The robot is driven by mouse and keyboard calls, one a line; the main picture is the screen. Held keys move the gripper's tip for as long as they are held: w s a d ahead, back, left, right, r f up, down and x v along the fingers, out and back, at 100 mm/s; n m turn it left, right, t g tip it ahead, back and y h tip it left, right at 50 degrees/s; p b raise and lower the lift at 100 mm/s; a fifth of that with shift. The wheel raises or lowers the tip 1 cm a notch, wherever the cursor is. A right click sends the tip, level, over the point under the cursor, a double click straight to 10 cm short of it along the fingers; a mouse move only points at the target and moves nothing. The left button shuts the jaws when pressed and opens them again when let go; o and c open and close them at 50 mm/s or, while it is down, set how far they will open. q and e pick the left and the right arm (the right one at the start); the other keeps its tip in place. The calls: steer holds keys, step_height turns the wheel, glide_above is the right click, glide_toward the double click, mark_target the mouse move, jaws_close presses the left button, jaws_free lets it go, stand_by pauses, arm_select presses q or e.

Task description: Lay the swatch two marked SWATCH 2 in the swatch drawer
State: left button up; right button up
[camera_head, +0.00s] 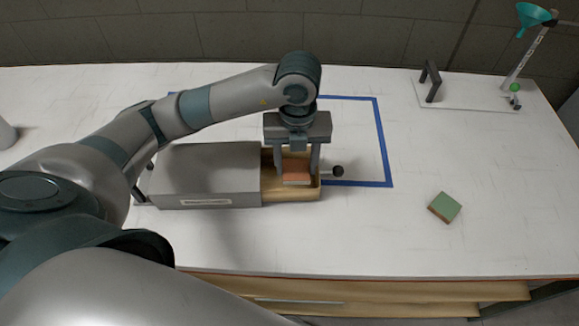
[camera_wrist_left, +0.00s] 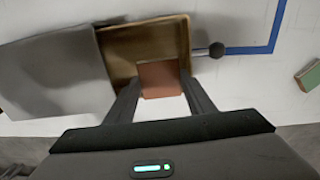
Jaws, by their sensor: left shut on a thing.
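My left gripper (camera_head: 297,175) is shut on a reddish-brown square swatch (camera_head: 296,168), which also shows between the fingers in the wrist view (camera_wrist_left: 160,79). No marking on it is readable. The swatch drawer (camera_head: 270,186) is pulled out to the right of its grey housing (camera_head: 205,175), with a wooden inside and a dark round knob (camera_head: 338,171). In the head view the swatch shows over the drawer's opening; in the wrist view it overlaps the near edge (camera_wrist_left: 118,72). I cannot tell its exact height or whether it touches the drawer. My right gripper is not in view.
A green-topped block (camera_head: 445,207) lies on the white table to the right, apart from the drawer. A blue tape outline (camera_head: 382,145) runs behind the drawer. A stand with a teal funnel (camera_head: 533,17) is at the back right. The table's front right is clear.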

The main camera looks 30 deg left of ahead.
mark_target(290, 161)
arm_select(q)
steer(key=shift+w+a+f, duration=0.35)
steer(key=shift+a+f, duration=0.1)
steer(key=shift+a, duration=0.15)
steer(key=shift+w+a+f, duration=0.35)
steer(key=shift+a+f, duration=0.05)
steer(key=shift+a, duration=0.2)
steer(key=shift+f, duration=0.1)
step_height(290, 161, down, 3)
steer(key=shift+f+p, duration=0.15)
steer(key=shift+p, duration=0.55)
steer(key=shift+f, duration=0.25)
steer(key=shift+f, duration=0.1)
steer(key=o, duration=1)
